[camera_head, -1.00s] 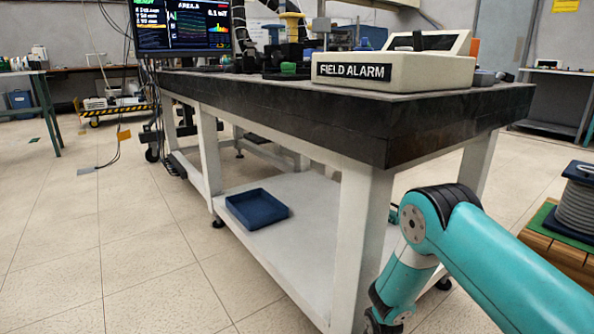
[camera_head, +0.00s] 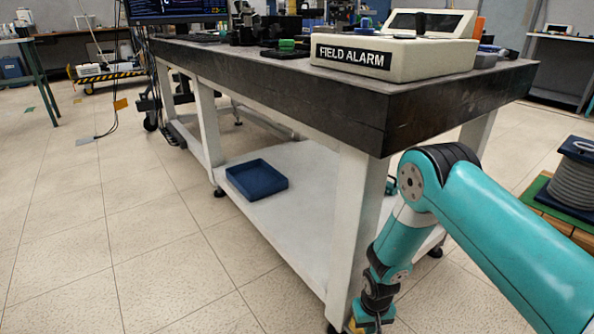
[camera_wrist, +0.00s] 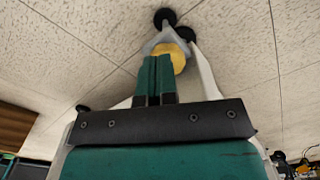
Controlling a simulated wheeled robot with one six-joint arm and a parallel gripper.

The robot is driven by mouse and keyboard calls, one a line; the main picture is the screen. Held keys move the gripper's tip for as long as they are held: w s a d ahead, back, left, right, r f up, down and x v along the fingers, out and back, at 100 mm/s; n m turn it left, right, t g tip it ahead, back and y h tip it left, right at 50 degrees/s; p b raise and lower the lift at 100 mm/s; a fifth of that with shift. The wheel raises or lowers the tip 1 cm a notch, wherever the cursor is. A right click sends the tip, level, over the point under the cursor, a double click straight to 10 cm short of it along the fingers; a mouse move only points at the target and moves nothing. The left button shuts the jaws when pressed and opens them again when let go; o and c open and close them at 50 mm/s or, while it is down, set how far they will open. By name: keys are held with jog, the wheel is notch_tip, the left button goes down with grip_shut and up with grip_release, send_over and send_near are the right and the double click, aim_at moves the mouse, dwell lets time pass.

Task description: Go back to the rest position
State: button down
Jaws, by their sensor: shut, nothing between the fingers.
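My gripper (camera_wrist: 158,66) shows in the wrist view, with its two teal fingers together and nothing between them. In the head view my teal arm hangs bent at the right, in front of the near end of the workbench (camera_head: 440,105). Its forearm points down past the bench leg to the bottom edge. The fingers are not visible in the head view.
The "FIELD ALARM" box (camera_head: 352,56) stands on the bench top. A blue tray (camera_head: 256,180) lies on its lower shelf (camera_head: 290,215). A grey coil (camera_head: 578,182) stands on a wooden stand at right. Tiled floor at left (camera_head: 110,230) is open.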

jog(key=shift+r, duration=0.15)
jog(key=w+d+r+t, duration=0.1)
jog(key=d+r, duration=0.1)
jog(key=r, duration=0.8)
jog(key=d+r, duration=0.2)
jog(key=r, duration=0.8)
jog(key=s+d+r+m+t, duration=0.1)
jog(key=s+d+r, duration=0.2)
jog(key=s+r, duration=0.4)
jog(key=s+d+r+t, duration=0.1)
jog(key=s+d+r, duration=0.35)
jog(key=r, duration=0.55)
jog(key=s+a+r+n+g+y+p, duration=0.35)
jog(key=s+a+r+n, duration=0.35)
jog(key=s+a+r, duration=0.65)
notch_tip(320, 180, up, 37)
jog(key=w+a+p, duration=0.1)
jog(key=p, duration=3.7)
jog(key=shift+w+a+f+y, duration=0.2)
jog(key=shift+a+y, duration=0.1)
jog(key=shift+y, duration=0.05)
